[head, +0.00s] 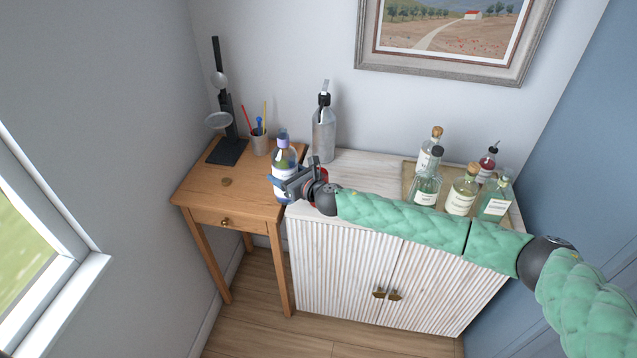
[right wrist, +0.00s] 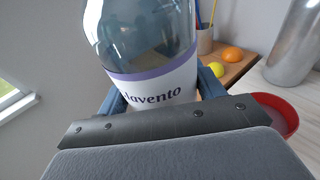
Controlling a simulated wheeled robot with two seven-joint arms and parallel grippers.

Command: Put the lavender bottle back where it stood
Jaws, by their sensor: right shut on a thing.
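My left gripper is not in view.
A steel soap-type bottle (head: 324,135) stands at the cabinet's back left. A red bowl (right wrist: 286,112) is close by my gripper. An orange (right wrist: 232,54) and a lemon (right wrist: 217,69) lie on the side table, near a pencil cup (head: 259,144). Several bottles share a tray (head: 408,172) at right.

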